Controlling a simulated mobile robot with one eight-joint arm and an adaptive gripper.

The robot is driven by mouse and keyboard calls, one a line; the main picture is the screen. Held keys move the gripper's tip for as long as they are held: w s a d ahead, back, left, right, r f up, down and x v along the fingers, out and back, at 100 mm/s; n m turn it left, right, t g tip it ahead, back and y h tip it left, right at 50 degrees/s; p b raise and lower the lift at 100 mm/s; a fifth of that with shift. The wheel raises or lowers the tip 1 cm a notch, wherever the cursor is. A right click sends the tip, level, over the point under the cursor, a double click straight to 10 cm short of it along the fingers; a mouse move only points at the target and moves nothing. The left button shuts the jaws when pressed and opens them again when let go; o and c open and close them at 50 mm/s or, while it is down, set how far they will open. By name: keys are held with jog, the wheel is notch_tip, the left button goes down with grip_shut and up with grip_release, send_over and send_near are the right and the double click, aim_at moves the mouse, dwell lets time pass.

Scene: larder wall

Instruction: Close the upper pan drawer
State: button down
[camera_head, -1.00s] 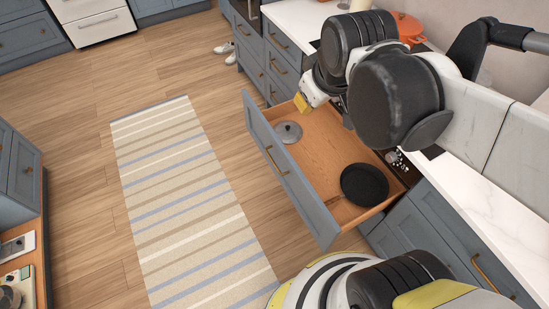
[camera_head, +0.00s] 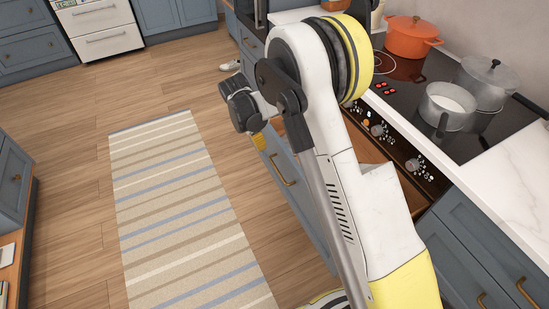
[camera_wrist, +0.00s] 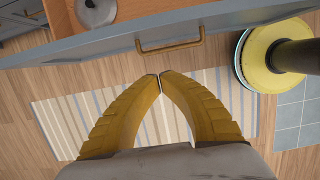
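The upper pan drawer stands open below the hob. Its blue-grey front (camera_head: 302,196) and brass handle (camera_head: 280,170) show left of my arm in the head view, which hides much of the inside. In the wrist view the drawer front (camera_wrist: 240,22) crosses the top, with the handle (camera_wrist: 170,46) near its middle. A grey lid (camera_wrist: 95,12) lies inside. My gripper (camera_wrist: 158,76) is on the outer side of the front, its yellow fingertips together with nothing between them, just short of the handle in the picture. In the head view my gripper (camera_head: 258,141) is partly hidden.
Striped rug (camera_head: 180,215) and open wood floor lie left of the drawer. Above it is the hob (camera_head: 410,85) with an orange pot (camera_head: 411,38) and steel pans (camera_head: 447,106). Closed cabinets (camera_head: 480,250) flank it at right.

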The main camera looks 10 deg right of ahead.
aim_at(273, 165)
jog(key=b+x, duration=0.2)
jog(key=x, duration=0.1)
jog(key=d+b+x, duration=0.1)
jog(key=x, duration=0.3)
jog(key=d+b+x, duration=0.1)
jog(key=b+x, duration=0.1)
jog(key=x, duration=0.2)
jog(key=shift+w+d+r+b, duration=0.15)
jog(key=shift+w+r+b, duration=0.1)
jog(key=shift+r+b, duration=0.05)
jog(key=shift+w+d+r, duration=0.15)
jog(key=shift+w+d, duration=0.05)
jog(key=shift+d, duration=0.5)
